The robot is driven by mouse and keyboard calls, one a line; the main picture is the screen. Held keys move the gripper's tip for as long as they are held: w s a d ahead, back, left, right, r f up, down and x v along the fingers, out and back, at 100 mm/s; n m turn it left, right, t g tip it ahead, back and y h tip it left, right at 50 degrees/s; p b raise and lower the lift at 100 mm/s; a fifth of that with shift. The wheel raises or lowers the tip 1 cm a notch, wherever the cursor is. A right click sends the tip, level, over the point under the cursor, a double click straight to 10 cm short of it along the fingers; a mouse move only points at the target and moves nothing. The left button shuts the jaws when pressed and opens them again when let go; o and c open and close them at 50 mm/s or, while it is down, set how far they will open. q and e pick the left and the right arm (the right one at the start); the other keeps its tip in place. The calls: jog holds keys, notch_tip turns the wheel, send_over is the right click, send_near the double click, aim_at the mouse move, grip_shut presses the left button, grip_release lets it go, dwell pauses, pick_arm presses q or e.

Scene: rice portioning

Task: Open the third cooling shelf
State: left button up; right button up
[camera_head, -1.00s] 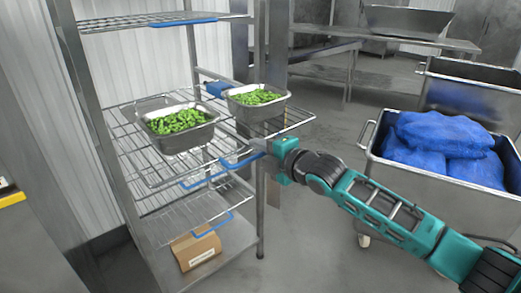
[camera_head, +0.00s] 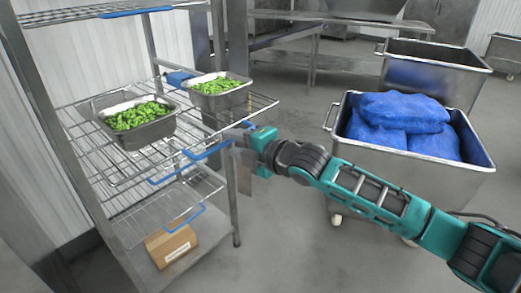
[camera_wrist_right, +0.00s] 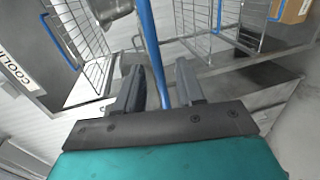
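The cooling rack (camera_head: 233,200) stands at the left with wire shelves that carry blue front handles. One blue handle (camera_head: 207,151) is on the shelf level by my right gripper (camera_head: 236,137). Lower blue handles (camera_head: 170,174) and (camera_head: 186,218) show beneath it. In the right wrist view a blue bar (camera_wrist_right: 153,50) runs between the two dark fingers of my right gripper (camera_wrist_right: 158,85). The fingers are apart with a gap around the bar, so the gripper looks open. My left gripper is not in view.
Two steel trays of green vegetables (camera_head: 139,117) and (camera_head: 217,86) sit on a wire shelf. A cardboard box (camera_head: 170,244) lies on the rack's bottom. Steel carts stand to the right, the nearer one (camera_head: 400,170) holding blue bags (camera_head: 400,125). Floor is clear between.

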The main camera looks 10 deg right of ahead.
jog(key=v, duration=0.8)
jog(key=shift+s+d, duration=0.2)
jog(key=shift+s, duration=0.1)
jog(key=s+f+m+h, duration=0.2)
jog(key=s+f+m, duration=0.5)
jog(key=f+m, duration=0.6)
jog(key=s+d+f+m+g+h, duration=0.1)
jog(key=s+d+f+m+h, duration=0.1)
jog(key=s+f, duration=0.5)
jog(key=s+d+f+m+g+h, duration=0.1)
jog(key=s+d+f+m+h, duration=0.2)
jog(key=s+f+m, duration=0.4)
jog(key=shift+s+d+f+m, duration=0.3)
jog(key=shift+s+d+f, duration=0.25)
jog(key=shift+f, duration=0.15)
